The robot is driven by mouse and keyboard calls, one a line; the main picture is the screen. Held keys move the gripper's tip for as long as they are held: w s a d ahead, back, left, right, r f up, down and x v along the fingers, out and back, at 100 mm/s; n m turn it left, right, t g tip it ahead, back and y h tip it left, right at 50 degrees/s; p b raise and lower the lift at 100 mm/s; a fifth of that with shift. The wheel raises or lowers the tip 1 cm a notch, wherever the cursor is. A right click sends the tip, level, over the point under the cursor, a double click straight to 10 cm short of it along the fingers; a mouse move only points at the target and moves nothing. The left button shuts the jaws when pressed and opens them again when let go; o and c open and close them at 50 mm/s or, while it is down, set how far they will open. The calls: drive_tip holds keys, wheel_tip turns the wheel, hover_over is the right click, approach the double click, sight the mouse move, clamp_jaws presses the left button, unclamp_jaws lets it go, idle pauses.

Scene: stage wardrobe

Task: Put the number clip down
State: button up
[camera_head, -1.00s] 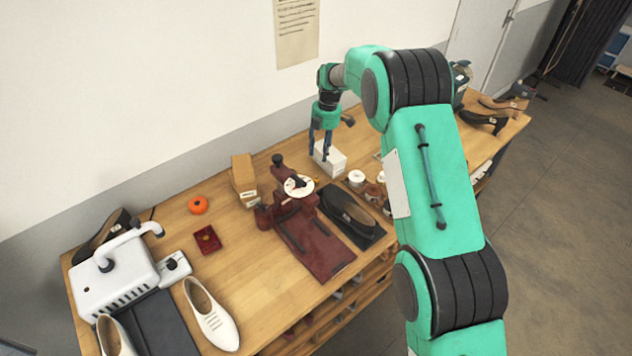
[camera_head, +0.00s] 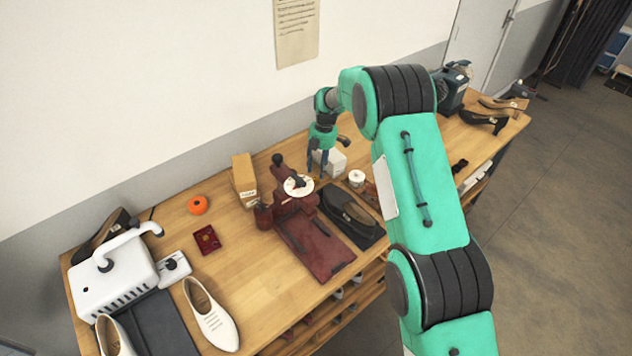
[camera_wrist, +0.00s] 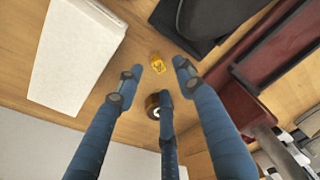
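The number clip (camera_wrist: 158,64) is a small yellow piece with a dark mark. In the wrist view it lies on the wooden tabletop, between and just beyond my fingertips, with no finger visibly touching it. My gripper (camera_wrist: 157,80) has three blue fingers, spread apart with nothing between them. In the head view my gripper (camera_head: 318,165) points down over the back of the bench, beside a white box and behind the red press. The clip cannot be made out clearly there.
The white box (camera_wrist: 76,55) stands close on the left in the wrist view. A small dark-and-gold round item (camera_wrist: 152,104) is partly behind a finger. The dark red press (camera_head: 293,205), a black shoe (camera_head: 347,210) and a white roll (camera_head: 356,178) are nearby. Clear wood surrounds the clip.

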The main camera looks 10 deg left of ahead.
sight(316, 178)
drive_tip(key=shift+a+f, duration=0.2)
drive_tip(key=shift+f, duration=1.1)
drive_tip(key=shift+a+f, duration=0.15)
drive_tip(key=shift+f, duration=1.1)
drive_tip(key=c, duration=0.8)
drive_tip(key=shift+c, duration=0.3)
drive_tip(key=shift+r, duration=0.15)
wheel_tip(316, 178, up, 10)
